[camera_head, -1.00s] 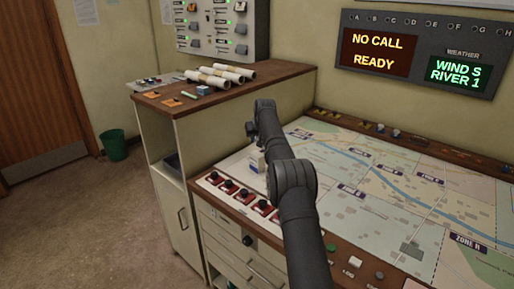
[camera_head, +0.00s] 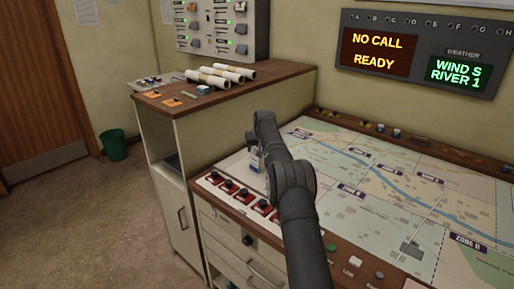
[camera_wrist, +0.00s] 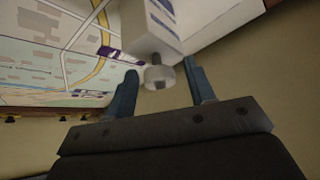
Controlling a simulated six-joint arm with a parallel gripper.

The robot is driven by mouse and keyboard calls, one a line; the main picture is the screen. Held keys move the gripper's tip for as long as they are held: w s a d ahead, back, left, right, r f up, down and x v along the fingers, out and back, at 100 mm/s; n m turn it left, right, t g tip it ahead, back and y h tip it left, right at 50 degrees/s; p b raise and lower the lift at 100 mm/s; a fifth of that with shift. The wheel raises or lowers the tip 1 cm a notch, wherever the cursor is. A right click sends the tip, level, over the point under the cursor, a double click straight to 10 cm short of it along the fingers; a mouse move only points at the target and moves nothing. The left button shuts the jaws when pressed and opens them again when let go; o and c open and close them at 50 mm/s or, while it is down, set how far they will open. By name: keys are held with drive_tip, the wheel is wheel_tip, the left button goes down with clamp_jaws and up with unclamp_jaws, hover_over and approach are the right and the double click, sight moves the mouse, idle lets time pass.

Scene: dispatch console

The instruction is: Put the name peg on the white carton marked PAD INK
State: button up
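A white carton with blue print (camera_wrist: 150,18) stands on the left part of the map desk; its lettering is too small to read. It also shows in the head view (camera_head: 256,166), partly hidden by my arm. A small pale grey, round, knob-like piece (camera_wrist: 158,74) shows at the carton's near end in the wrist view; I cannot tell whether it is the name peg. My gripper (camera_wrist: 160,67) is open, its two blue fingers on either side of this piece.
A row of red-based black switches (camera_head: 230,187) lines the desk's left front edge. The map (camera_head: 385,185) is mostly flat and clear, with small purple zone labels. A higher wooden cabinet top (camera_head: 180,112) at left holds rolled papers (camera_head: 215,78), orange tags and a small blue-grey box (camera_head: 203,90).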

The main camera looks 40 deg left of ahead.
drive_tip(key=shift+s+d+r, duration=0.1)
drive_tip(key=shift+d+r, duration=0.05)
drive_tip(key=shift+r, duration=0.35)
drive_tip(key=v, duration=1.1)
drive_tip(key=x, duration=1.2)
drive_tip(key=shift+f, duration=0.1)
drive_tip(key=shift+d+r, duration=0.1)
drive_tip(key=shift+r, duration=0.1)
